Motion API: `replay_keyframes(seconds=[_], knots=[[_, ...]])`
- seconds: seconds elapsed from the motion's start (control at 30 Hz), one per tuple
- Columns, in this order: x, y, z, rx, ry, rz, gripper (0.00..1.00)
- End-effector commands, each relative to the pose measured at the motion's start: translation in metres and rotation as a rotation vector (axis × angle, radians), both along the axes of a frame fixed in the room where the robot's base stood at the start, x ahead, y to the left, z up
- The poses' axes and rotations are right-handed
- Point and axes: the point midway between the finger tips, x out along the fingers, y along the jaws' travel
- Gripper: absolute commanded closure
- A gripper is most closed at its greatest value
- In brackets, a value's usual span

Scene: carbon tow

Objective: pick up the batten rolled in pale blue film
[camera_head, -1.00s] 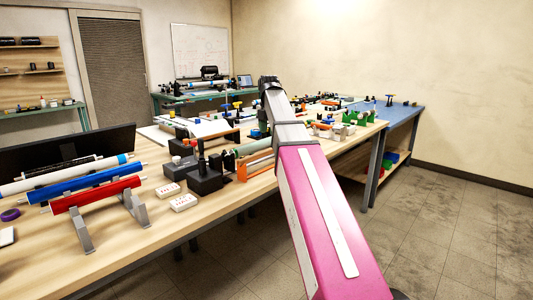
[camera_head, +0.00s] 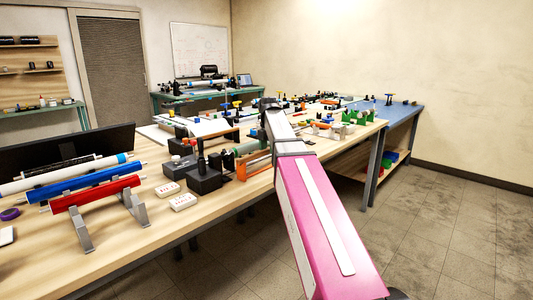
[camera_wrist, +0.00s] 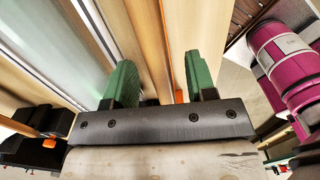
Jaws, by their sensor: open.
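My gripper (camera_wrist: 161,84) is open in the wrist view, with two green fingers spread apart and nothing clearly held between them. Wooden strips or surfaces with a thin orange line run behind the gap. I cannot surely pick out a batten rolled in pale blue film. A pale, bluish translucent surface (camera_wrist: 55,50) lies left of the fingers, but I cannot tell what it is. In the head view my arm reaches over the long bench and hides its own gripper and the area behind it.
Red (camera_head: 95,194) and blue (camera_head: 92,184) rolls rest on a grey stand at the bench's left. Black blocks (camera_head: 204,178) and white boxes (camera_head: 183,202) stand near its front edge. An orange rack (camera_head: 252,165) is just left of my arm. Floor at right is clear.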

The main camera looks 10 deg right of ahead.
Motion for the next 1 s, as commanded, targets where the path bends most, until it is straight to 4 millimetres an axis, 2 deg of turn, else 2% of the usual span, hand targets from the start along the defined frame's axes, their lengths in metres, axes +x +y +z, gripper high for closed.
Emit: replay_keyframes(seconds=[0.03,0.17,0.2,0.67,0.77,0.93,1.0], knots=[[0.000,0.000,0.000,0.000,0.000,0.000,0.55],[0.000,0.000,0.000,0.000,0.000,0.000,0.98],[0.000,0.000,0.000,0.000,0.000,0.000,1.00],[0.001,0.000,0.007,0.000,0.000,0.000,1.00],[0.001,0.000,0.017,0.000,-0.001,0.000,1.00],[0.001,0.001,0.046,0.000,-0.003,0.000,1.00],[-0.008,0.019,0.053,0.000,-0.002,0.003,1.00]])
